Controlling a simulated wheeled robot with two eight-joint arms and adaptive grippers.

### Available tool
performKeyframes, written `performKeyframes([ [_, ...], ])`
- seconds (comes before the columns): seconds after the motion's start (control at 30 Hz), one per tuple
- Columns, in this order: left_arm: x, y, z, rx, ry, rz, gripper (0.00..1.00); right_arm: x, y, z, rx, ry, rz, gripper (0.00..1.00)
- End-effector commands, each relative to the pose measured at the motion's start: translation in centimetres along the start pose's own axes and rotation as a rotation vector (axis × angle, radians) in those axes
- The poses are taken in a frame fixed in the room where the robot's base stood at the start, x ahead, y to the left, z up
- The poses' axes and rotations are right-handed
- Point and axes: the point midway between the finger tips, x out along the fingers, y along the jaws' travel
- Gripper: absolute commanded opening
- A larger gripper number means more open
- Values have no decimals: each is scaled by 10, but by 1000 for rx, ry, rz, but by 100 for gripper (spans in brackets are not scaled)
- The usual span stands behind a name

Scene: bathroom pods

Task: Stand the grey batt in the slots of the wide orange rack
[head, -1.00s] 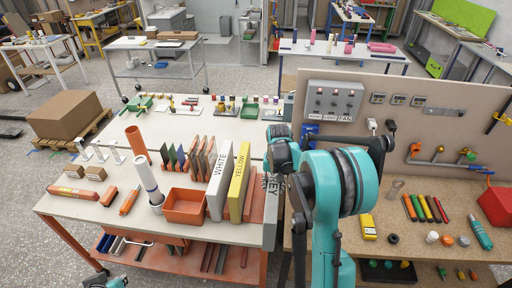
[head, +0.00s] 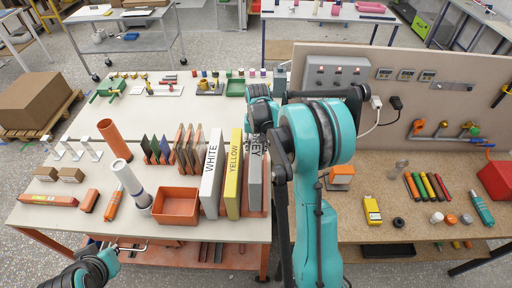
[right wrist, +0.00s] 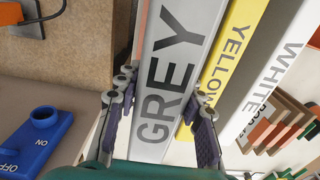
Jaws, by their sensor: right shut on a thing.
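The grey batt (head: 255,188), lettered GREY, stands upright just right of the yellow batt (head: 234,180) at the wide orange rack (head: 267,190). My right gripper is shut on the grey batt; the right wrist view shows its fingers (right wrist: 160,92) on both sides of the batt (right wrist: 182,28). In the head view my right arm hides that gripper and part of the batt. The white batt (head: 211,185) stands left of the yellow one. The batt's lower edge is too small to tell whether it sits in the slots. My left gripper (head: 130,247) is empty at the table's front left.
An orange bin (head: 176,207), a grey tube (head: 130,182) and a rack of small coloured boards (head: 170,150) stand left of the batts. A beige panel (head: 440,100) rises at right behind a bench with tools.

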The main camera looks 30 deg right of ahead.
Motion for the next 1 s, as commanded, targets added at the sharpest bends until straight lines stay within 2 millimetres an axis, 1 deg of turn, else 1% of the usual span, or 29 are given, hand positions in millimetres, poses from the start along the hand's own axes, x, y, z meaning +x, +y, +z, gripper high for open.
performKeyframes([
  [0.07, 3, 0, 2, 0, 0, 0, 0, 2, 0, 0, 0, -1, 2, 0],
  [0.27, 12, 0, 9, 0, 0, 0, 0, 16, 0, 0, 0, -1, 1, 0],
  [0.8, 49, 0, 35, 0, 0, 0, 0, 72, 1, 0, 0, -1, 1, 0],
  [1.0, 56, 0, 40, 0, 0, 0, 0, 84, 1, 1, 0, -1, 1, 0],
])
